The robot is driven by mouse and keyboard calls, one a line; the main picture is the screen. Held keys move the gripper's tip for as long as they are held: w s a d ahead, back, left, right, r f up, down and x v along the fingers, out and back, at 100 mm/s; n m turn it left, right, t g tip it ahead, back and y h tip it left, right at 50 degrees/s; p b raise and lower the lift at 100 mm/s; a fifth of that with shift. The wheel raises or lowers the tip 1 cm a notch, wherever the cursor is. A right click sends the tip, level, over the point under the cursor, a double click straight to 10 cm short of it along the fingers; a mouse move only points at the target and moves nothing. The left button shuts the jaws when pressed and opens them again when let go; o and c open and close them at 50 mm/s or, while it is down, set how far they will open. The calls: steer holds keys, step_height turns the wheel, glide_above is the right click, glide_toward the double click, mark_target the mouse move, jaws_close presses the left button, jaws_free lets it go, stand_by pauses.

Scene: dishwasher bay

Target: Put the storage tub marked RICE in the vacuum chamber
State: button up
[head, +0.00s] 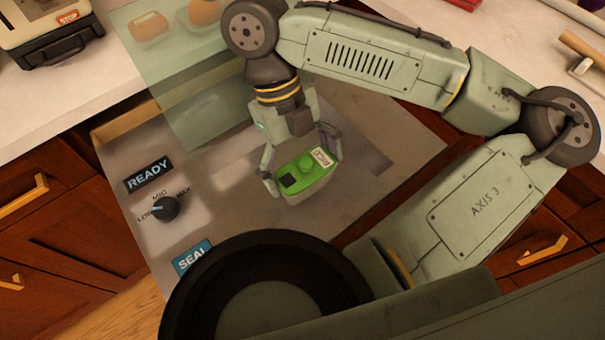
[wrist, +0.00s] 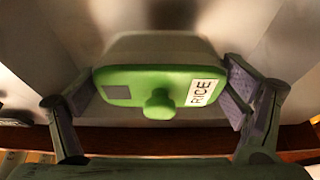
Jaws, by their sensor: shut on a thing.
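My gripper (head: 301,165) is shut on the tub, one finger at each end; both fingers also show in the wrist view (wrist: 160,100). The vacuum chamber (head: 220,185) is a pale metal unit with a READY display, a dial and a SEAL label. Its clear lid (head: 190,90) stands raised. The tub is over its metal surface; its height above it is unclear.
Two orange items (head: 150,27) show at the clear lid's upper part. An appliance with a STOP label (head: 50,30) stands on the counter at upper left. Wooden cabinets (head: 60,210) flank the chamber unit. A wooden-handled thing (head: 582,50) lies at upper right.

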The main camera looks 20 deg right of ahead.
mark_target(303, 178)
steer(key=shift+f, duration=1.65)
steer(key=shift+f, duration=0.1)
steer(key=o, duration=1.1)
steer(key=v, duration=1.2)
steer(key=shift+p, duration=0.4)
